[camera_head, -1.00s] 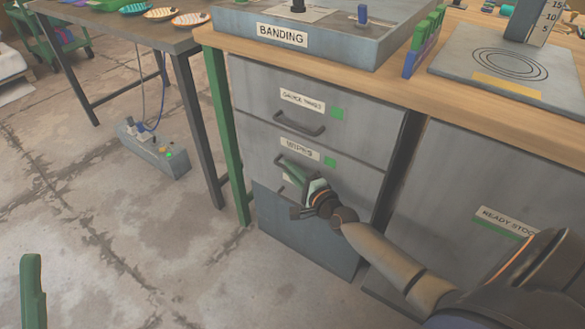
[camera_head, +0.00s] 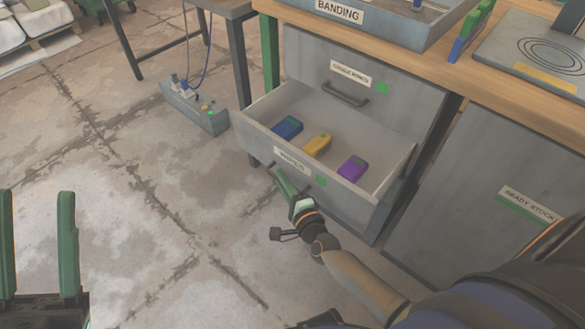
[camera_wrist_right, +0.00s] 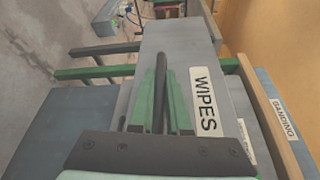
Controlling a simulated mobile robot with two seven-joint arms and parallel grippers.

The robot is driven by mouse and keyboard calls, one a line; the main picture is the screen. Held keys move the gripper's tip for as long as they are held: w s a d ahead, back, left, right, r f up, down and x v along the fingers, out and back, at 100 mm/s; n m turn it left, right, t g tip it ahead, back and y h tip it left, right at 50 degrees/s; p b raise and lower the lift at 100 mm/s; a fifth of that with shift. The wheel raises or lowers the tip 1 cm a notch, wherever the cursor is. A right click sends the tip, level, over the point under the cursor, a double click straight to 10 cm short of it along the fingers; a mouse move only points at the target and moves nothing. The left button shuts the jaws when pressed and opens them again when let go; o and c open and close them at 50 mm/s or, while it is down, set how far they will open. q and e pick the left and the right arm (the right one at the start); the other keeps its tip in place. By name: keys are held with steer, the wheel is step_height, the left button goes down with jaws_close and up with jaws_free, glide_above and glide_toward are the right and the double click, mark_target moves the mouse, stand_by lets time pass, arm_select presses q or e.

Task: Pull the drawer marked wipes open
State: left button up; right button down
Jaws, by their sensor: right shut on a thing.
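The drawer marked wipes (camera_head: 345,195) is pulled well out of the grey cabinet, and its inside shows from above. In it lie a blue box (camera_head: 287,127), a yellow box (camera_head: 317,145) and a purple box (camera_head: 352,168). My right gripper (camera_head: 278,174) is at the drawer's front. In the right wrist view its green fingers (camera_wrist_right: 164,75) are shut on the dark bar handle (camera_wrist_right: 162,95), beside the WIPES label (camera_wrist_right: 205,101). My left gripper (camera_head: 36,195) is at the lower left, open and empty, away from the drawer.
The closed drawer above has its own handle (camera_head: 345,95). The workbench (camera_head: 400,45) carries the banding tray (camera_head: 385,30). A ready stock panel (camera_head: 490,200) is at right. A power box (camera_head: 194,107) stands on the floor at left. The floor in front is clear.

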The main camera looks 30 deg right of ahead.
arm_select(q)
steer(key=shift+w+a+f+n+y, duration=0.1)
steer(key=shift+w+f+n+y, duration=0.4)
steer(key=shift+y, duration=0.25)
steer(key=shift+w+a+f+n+y, duration=0.1)
steer(key=shift+w+f+n+y, duration=0.3)
steer(key=shift+w+n+y, duration=0.3)
arm_select(e)
steer(key=shift+s+a, duration=0.35)
steer(key=shift+a, duration=0.45)
steer(key=shift+s+a, duration=0.35)
steer(key=shift+a, duration=0.45)
arm_select(q)
steer(key=shift+s, duration=0.1)
steer(key=shift+t, duration=0.3)
arm_select(e)
steer(key=c, duration=0.9)
jaws_free()
arm_select(q)
steer(key=shift+s+d, duration=0.1)
steer(key=shift+s, duration=0.1)
arm_select(e)
steer(key=shift+s, duration=0.15)
